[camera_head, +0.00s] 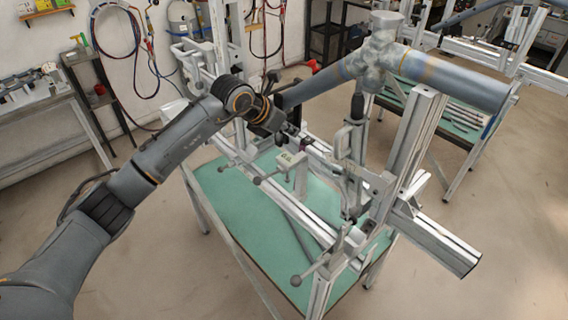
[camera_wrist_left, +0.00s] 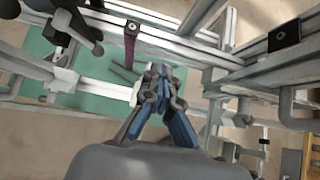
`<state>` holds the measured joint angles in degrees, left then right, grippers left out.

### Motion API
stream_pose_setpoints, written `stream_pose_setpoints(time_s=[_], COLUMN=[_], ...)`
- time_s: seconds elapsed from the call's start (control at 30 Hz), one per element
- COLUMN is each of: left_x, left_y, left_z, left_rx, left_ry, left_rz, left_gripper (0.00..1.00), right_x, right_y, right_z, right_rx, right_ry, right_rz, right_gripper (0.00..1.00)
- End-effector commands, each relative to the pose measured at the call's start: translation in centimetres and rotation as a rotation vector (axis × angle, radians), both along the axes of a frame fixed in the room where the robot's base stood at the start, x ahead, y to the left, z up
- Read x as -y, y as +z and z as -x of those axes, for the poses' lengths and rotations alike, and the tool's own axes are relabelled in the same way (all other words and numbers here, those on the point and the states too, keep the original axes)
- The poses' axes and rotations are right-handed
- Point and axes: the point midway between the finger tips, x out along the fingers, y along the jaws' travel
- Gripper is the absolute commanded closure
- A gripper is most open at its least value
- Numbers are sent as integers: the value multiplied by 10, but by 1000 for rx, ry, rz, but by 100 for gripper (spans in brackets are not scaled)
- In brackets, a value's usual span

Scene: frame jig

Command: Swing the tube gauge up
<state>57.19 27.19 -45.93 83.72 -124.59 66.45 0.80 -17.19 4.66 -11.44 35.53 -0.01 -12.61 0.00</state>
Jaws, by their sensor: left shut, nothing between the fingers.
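My left arm comes in from the left in the head view. Its gripper (camera_head: 294,136) is at the jig's left side, below the lower end of the grey-blue tube (camera_head: 335,80). In the left wrist view the gripper (camera_wrist_left: 160,72) is shut and empty, its fingertips together. A small pale piece (camera_wrist_left: 135,93) lies right beside the fingertips; I cannot tell whether they touch. A pale block with green marks (camera_head: 287,160) stands just below the gripper in the head view. I cannot tell for certain which part is the tube gauge. My right gripper is not in view.
The jig's aluminium rails (camera_head: 300,213) stand over a green-topped table (camera_head: 237,208). A dark red strip (camera_wrist_left: 130,45) hangs near the fingers. Open floor (camera_head: 500,225) lies to the right.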

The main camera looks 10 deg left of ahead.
Motion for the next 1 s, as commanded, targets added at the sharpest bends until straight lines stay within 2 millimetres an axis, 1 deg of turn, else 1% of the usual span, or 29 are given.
stream_pose_setpoints(time_s=[0.33, 0.73, 1.0], left_x=[13, 15, 25], left_y=[6, 7, 8], left_z=[-16, -18, -32], left_rx=[1, 1, 0], left_ry=[-1, -1, 0], left_rz=[1, 1, 0], left_gripper=[100, 100, 100], right_x=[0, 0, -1], right_y=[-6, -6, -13], right_z=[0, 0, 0], right_rx=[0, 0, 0], right_ry=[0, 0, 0], right_rz=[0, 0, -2], right_gripper=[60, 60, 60])
